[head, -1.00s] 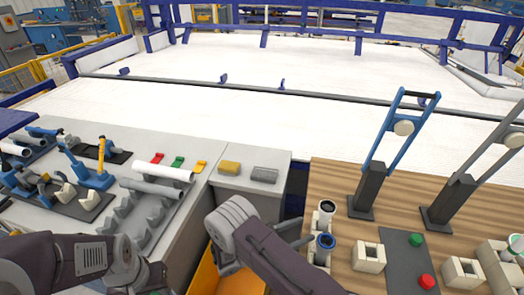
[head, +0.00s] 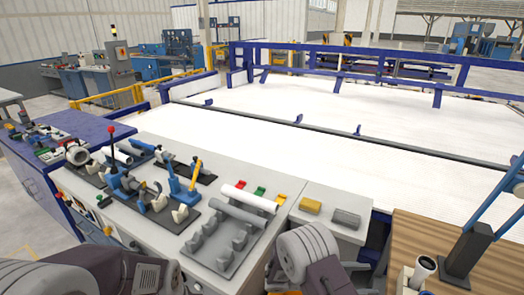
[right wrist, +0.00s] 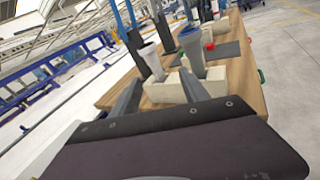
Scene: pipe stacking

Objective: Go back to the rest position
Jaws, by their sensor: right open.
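My right gripper (right wrist: 158,94) is open in the right wrist view, with its two grey fingers apart and nothing between them. Beyond the fingertips, a pale pipe (right wrist: 148,58) and a pipe with a blue ring (right wrist: 192,54) stand upright in beige blocks on the wooden table (right wrist: 246,92). In the head view, my right gripper (head: 362,266) shows only in part at the bottom, partly hidden by my arm. My left arm shows at the bottom left, but its gripper is out of frame.
A white pipe (head: 249,197) and a grey pipe (head: 238,216) lie by a grey notched rack (head: 218,248) on the grey bench. Blue clamp tools (head: 184,184) stand further left.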

